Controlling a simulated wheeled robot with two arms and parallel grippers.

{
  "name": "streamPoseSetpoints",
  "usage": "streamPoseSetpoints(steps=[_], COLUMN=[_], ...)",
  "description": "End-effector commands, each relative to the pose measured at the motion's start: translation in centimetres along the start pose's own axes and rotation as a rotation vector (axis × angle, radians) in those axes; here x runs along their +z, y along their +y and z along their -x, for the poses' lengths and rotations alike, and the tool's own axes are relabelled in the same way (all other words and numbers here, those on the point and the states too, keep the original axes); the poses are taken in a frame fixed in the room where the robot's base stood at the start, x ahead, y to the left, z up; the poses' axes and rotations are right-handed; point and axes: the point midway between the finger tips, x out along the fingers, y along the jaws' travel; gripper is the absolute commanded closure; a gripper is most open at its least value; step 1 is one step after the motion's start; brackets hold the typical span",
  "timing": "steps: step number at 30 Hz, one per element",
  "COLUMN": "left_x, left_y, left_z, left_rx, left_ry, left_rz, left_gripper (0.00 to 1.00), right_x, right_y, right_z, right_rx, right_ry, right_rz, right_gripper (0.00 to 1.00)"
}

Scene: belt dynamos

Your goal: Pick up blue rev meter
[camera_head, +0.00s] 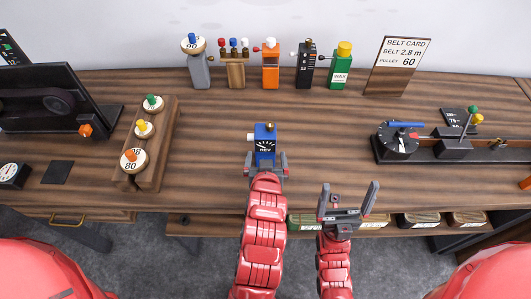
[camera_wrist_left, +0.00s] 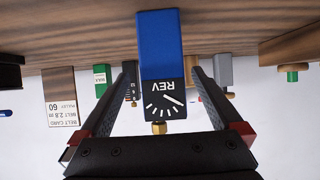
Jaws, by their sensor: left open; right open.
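The blue rev meter (camera_head: 264,135) stands upright on the wooden table near its front middle. It is a blue box with a black dial, a brass knob on top and a white part on its left side. My left gripper (camera_head: 266,163) is open with its fingers on either side of the meter. In the left wrist view the meter (camera_wrist_left: 162,50) shows upside down between the two open fingers (camera_wrist_left: 160,95), with a gap on both sides. My right gripper (camera_head: 347,195) is open and empty, over the table's front edge to the right.
A wooden rack (camera_head: 146,170) with several round pulleys stands to the left. Several tools, including a green wax block (camera_head: 340,68), stand along the back near the belt card (camera_head: 398,66). A black machine (camera_head: 398,145) is at the right. The table behind the meter is clear.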

Motion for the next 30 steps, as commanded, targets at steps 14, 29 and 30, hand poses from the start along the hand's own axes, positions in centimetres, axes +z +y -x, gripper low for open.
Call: streamPoseSetpoints(steps=[14,29,30], left_x=[-0.6,-0.2,-0.2], left_y=[-0.4,-0.2,-0.2], left_z=[-3.8,-6.4,-6.4], left_rx=[-0.004,0.001,0.001], left_ry=[-0.003,-0.001,-0.001], left_rz=[0.001,0.001,0.001], left_gripper=[0.00,0.00,0.07], right_x=[-0.5,-0.6,-0.6], right_y=[0.1,0.2,0.2], right_z=[-2.8,-3.2,-3.2], right_rx=[0.000,0.000,0.000], right_ry=[0.001,0.001,0.001], right_rz=[0.000,0.000,0.000], right_gripper=[0.00,0.00,0.00])
